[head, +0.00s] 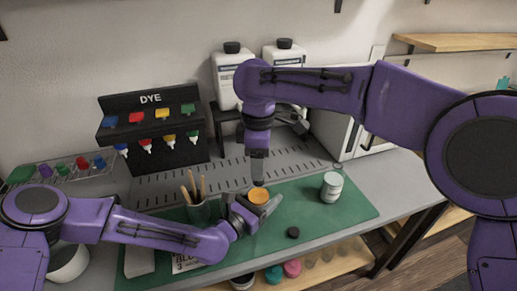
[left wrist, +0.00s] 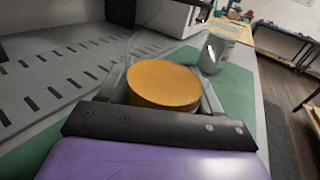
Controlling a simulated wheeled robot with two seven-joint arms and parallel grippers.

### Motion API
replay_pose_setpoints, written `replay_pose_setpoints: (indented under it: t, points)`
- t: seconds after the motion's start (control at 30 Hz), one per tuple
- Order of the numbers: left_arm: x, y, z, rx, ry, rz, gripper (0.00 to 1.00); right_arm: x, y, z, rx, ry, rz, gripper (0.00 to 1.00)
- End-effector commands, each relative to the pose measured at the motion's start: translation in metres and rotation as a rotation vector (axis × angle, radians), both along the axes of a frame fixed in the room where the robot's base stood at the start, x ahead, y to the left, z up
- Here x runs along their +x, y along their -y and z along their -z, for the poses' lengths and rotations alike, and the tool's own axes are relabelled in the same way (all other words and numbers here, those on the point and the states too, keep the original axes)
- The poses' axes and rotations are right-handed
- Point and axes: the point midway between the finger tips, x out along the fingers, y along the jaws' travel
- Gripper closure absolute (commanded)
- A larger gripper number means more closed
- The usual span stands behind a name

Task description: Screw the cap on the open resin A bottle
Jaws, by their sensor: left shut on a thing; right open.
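My left gripper (head: 250,210) is shut on a round orange-topped thing (head: 258,196), low over the green mat. In the left wrist view this orange thing (left wrist: 163,84) sits between the fingers, with faint clear edges around it. My right gripper (head: 258,172) points straight down just above and behind it; it is open and empty. A small black cap (head: 293,232) lies on the mat. A white cylindrical container (head: 331,187) stands upright on the mat at right; its label is unreadable. Two white bottles (head: 226,88) with black tops stand at the back; which is resin A I cannot tell.
A cup of brushes (head: 199,208) stands left of my left gripper. A black DYE rack (head: 150,126) and a wire shelf (head: 75,170) stand behind at left. The green mat (head: 345,212) is clear around the white container. Jars sit on a lower shelf.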

Motion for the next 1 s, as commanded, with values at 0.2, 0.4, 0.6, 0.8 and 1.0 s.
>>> replay_pose_setpoints:
  t: [0.2, 0.4, 0.6, 0.8, 1.0]
  points:
    - [0.0, 0.0, 0.0, 0.0, 0.0, 0.0, 1.0, 0.0, 0.0, 0.029, -0.001, 0.0, 0.001, 0.49]
    - [0.0, 0.0, 0.0, 0.0, 0.0, 0.0, 1.0, 0.0, 0.0, 0.035, -0.001, 0.0, 0.0, 0.49]
    - [0.0, 0.0, 0.0, 0.0, 0.0, 0.0, 1.0, 0.0, 0.0, 0.035, -0.001, 0.001, 0.001, 0.59]
    - [0.0, 0.0, 0.0, 0.0, 0.0, 0.0, 1.0, 0.0, 0.0, 0.034, 0.0, 0.001, 0.001, 1.0]
    - [0.0, 0.0, 0.0, 0.0, 0.0, 0.0, 1.0, 0.0, 0.0, 0.034, -0.003, 0.003, 0.143, 1.0]
